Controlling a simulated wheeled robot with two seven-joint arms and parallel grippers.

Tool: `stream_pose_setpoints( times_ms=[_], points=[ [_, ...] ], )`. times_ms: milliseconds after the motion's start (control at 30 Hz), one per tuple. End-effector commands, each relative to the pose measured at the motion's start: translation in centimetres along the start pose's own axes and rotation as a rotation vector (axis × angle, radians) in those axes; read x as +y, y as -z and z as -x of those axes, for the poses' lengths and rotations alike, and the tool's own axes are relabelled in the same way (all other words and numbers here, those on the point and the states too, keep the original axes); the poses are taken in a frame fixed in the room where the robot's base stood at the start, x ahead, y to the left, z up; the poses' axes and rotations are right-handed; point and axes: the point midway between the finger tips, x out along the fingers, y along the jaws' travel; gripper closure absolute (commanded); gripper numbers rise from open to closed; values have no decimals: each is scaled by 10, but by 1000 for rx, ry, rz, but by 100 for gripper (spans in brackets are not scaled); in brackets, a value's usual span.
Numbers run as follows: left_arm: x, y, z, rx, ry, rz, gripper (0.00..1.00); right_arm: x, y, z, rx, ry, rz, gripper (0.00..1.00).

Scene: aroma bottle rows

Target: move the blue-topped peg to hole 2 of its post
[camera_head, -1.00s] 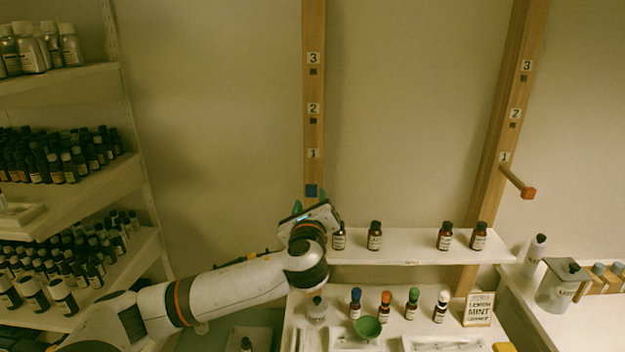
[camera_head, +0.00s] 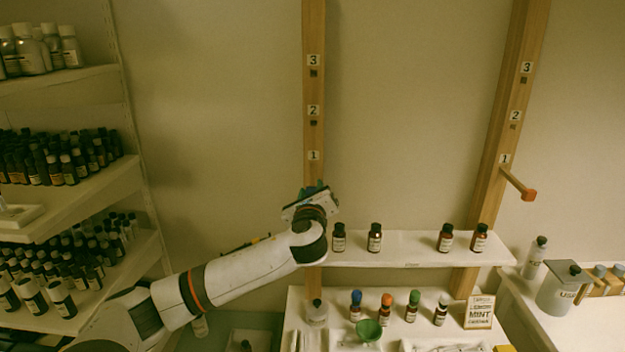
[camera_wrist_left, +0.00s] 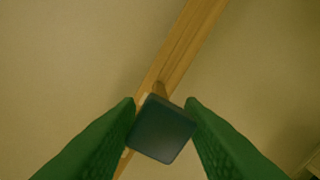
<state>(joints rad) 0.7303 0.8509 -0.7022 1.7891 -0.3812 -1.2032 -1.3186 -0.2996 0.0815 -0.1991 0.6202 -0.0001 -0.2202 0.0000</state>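The blue-topped peg's square dark cap (camera_wrist_left: 162,130) faces the camera in the left wrist view. A short bit of its shaft (camera_wrist_left: 160,89) shows behind it, against the wooden post (camera_wrist_left: 187,45). My left gripper's green fingers (camera_wrist_left: 161,103) stand apart, one on each side of the cap; I see no clear grip. In the head view my left gripper (camera_head: 318,188) covers the cap, low on the left post (camera_head: 314,28), below label 1. Hole 2 (camera_head: 313,123) and hole 3 (camera_head: 313,74) of this post are empty. My right gripper is out of view.
An orange-topped peg (camera_head: 528,194) sticks out by label 1 of the right post (camera_head: 524,45). A small shelf (camera_head: 400,250) with brown bottles lies just right of my left gripper. Several colour-capped bottles stand below. The wall between the posts is clear.

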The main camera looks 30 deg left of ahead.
Motion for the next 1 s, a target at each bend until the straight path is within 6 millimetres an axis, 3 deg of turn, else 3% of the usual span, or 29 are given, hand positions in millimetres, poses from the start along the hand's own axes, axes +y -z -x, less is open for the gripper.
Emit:
stream_pose_setpoints(
  times_ms=[33, 100, 467, 1000],
  points=[
    [0, 0, 0, 0, 0, 0, 79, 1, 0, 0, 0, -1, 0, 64],
    [0, 0, 0, 0, 0, 0, 89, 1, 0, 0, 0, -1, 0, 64],
    [0, 0, 1, -1, 0, 0, 89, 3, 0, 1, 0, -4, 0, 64],
    [0, 0, 23, -1, 1, -1, 89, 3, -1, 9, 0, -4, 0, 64]
  ],
)
